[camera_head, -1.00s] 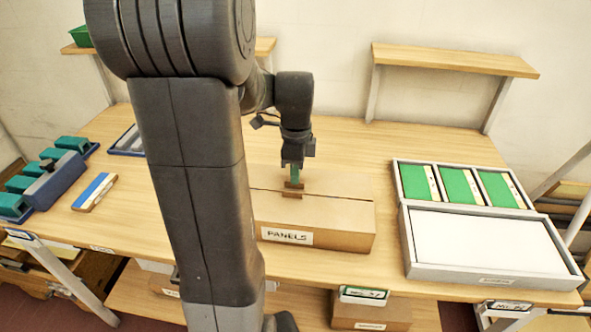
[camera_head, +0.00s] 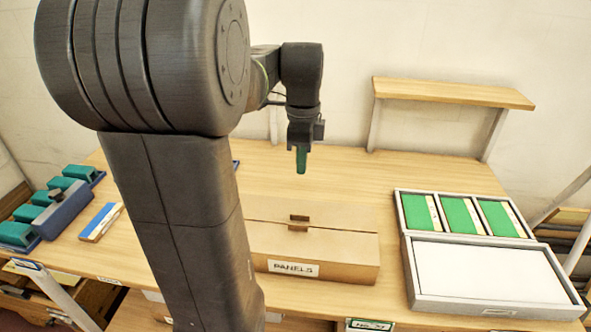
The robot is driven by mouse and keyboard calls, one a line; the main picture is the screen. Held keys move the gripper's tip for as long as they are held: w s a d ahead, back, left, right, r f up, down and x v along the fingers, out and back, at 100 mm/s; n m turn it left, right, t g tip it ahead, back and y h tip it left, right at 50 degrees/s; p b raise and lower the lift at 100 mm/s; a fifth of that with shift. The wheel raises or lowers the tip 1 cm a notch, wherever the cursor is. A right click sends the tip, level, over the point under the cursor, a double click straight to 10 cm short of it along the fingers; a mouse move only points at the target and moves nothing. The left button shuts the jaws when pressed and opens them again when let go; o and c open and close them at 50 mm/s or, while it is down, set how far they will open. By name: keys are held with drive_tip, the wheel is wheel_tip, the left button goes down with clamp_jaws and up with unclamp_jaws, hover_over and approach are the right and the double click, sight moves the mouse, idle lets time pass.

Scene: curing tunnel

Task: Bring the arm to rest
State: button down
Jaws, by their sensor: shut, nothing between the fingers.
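My gripper (camera_head: 301,160) points down with its green fingers shut and nothing between them. It hangs above and behind the cardboard box labelled PANELS (camera_head: 343,252), apart from it. The box lid (camera_head: 260,209) is down, with small brown tabs at the middle of its seam. My arm crosses the left half of the view and hides part of the table and the box's left end.
A grey tray (camera_head: 409,268) with a white panel and green pieces stands at the right. A blue rack (camera_head: 62,215) with teal blocks and a blue-and-white piece (camera_head: 100,222) lie left. A wooden shelf (camera_head: 450,93) stands at the back.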

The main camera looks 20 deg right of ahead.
drive_tip(key=shift+r, duration=0.2)
drive_tip(key=shift+f, duration=0.1)
drive_tip(key=b, duration=0.1)
hover_over(301, 206)
drive_tip(key=s+a, duration=0.3)
drive_tip(key=s, duration=0.2)
drive_tip(key=f, duration=1.1)
drive_tip(key=shift+d+f, duration=0.25)
drive_tip(key=shift+d+f+b, duration=0.15)
drive_tip(key=shift+f+b, duration=1.1)
drive_tip(key=shift+b, duration=0.15)
drive_tip(key=shift+r, duration=0.1)
